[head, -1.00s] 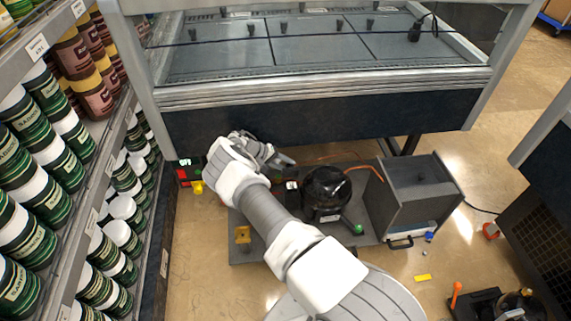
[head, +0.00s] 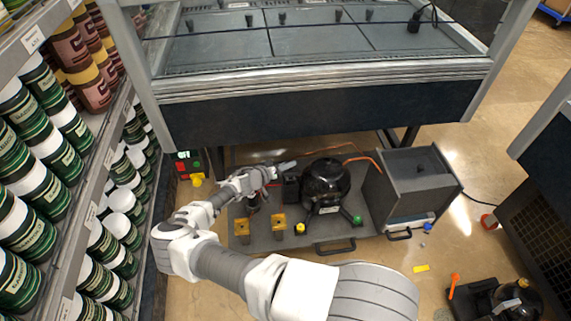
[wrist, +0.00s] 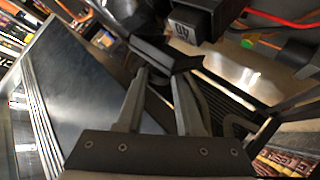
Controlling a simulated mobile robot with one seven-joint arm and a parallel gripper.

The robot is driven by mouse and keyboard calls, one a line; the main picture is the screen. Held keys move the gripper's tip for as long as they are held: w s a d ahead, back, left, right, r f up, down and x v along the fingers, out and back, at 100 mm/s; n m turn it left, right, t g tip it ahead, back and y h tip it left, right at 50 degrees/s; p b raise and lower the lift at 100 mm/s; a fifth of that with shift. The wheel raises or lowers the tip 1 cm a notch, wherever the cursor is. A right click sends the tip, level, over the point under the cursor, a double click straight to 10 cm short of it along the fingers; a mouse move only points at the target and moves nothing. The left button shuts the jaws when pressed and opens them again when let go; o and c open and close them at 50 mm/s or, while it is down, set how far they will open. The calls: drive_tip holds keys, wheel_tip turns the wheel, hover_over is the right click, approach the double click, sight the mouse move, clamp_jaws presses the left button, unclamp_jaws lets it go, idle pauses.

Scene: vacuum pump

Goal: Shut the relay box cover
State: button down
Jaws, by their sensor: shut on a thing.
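The relay box (head: 291,188) is a small black box on the left side of the round black compressor. In the wrist view it appears as a dark block with a pale label (wrist: 188,28). My gripper (head: 272,173) is at the left of the box, reaching in from the left. In the wrist view my gripper (wrist: 162,73) has its two grey fingers against a dark flat piece (wrist: 166,55), which appears to be the relay box cover. The piece is beside the labelled block, apparently tilted away from it. Its hinge and far edge are hidden.
The black compressor (head: 326,183) stands right of the box on a grey base plate (head: 270,243). A grey housing (head: 413,188) is farther right. A display case (head: 320,115) overhangs behind.

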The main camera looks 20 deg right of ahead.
drive_tip(key=shift+s+a+f+m+t+h, duration=0.1)
drive_tip(key=shift+s+f+m+t+h, duration=0.3)
drive_tip(key=shift+m+t+h, duration=0.2)
drive_tip(key=shift+s+a+f+m+t+h, duration=0.1)
drive_tip(key=shift+s+f+m+t+h, duration=0.2)
drive_tip(key=shift+s+m+t+h, duration=0.3)
drive_tip(key=shift+f, duration=0.1)
drive_tip(key=c, duration=0.6)
unclamp_jaws()
drive_tip(key=shift+o, duration=0.2)
drive_tip(key=shift+s+a+t, duration=0.15)
drive_tip(key=shift+a+t, duration=0.15)
drive_tip(key=shift+a, duration=0.1)
drive_tip(key=p+v, duration=0.4)
drive_tip(key=v, duration=1.2)
drive_tip(key=shift+r, duration=0.2)
drive_tip(key=shift+s+a, duration=0.1)
drive_tip(key=shift+s, duration=0.05)
